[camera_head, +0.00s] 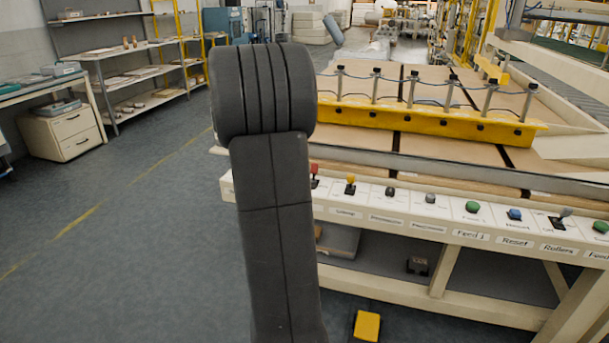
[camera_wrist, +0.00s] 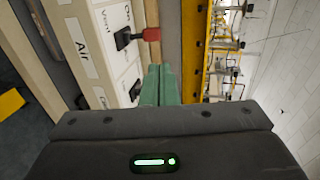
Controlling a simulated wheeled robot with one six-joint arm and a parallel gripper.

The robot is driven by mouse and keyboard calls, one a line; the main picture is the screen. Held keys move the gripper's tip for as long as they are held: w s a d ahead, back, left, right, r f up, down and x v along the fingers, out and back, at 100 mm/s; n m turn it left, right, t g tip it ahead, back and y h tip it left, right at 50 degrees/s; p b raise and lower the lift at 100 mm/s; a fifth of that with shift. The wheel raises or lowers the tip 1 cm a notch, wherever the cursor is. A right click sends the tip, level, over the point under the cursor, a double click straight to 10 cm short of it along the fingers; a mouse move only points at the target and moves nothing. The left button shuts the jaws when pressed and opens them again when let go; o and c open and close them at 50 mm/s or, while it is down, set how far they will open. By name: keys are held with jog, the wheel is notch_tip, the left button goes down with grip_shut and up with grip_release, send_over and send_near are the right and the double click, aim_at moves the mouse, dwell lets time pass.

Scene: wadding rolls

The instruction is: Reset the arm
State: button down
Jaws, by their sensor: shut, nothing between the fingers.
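My arm rises across the left middle of the head view and bends over at the top; my gripper is hidden behind it there. In the wrist view the green fingers of my gripper (camera_wrist: 160,72) are together, with nothing between them. They lie over the edge of the white control panel (camera_wrist: 112,48), close to a red-handled lever (camera_wrist: 151,34) and a black switch (camera_wrist: 135,90). I cannot tell whether they touch the panel. The red lever also shows in the head view (camera_head: 314,169), just right of my arm.
The machine's panel carries a yellow lever (camera_head: 350,184), green buttons (camera_head: 473,207) and a blue button (camera_head: 515,214). A yellow bar with clamps (camera_head: 420,119) crosses the machine bed. A yellow pedal (camera_head: 367,326) is on the floor. Shelves (camera_head: 130,80) and drawers (camera_head: 62,134) stand left; the floor between is clear.

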jog(key=shift+s+a+r, duration=0.15)
jog(key=shift+s, duration=0.3)
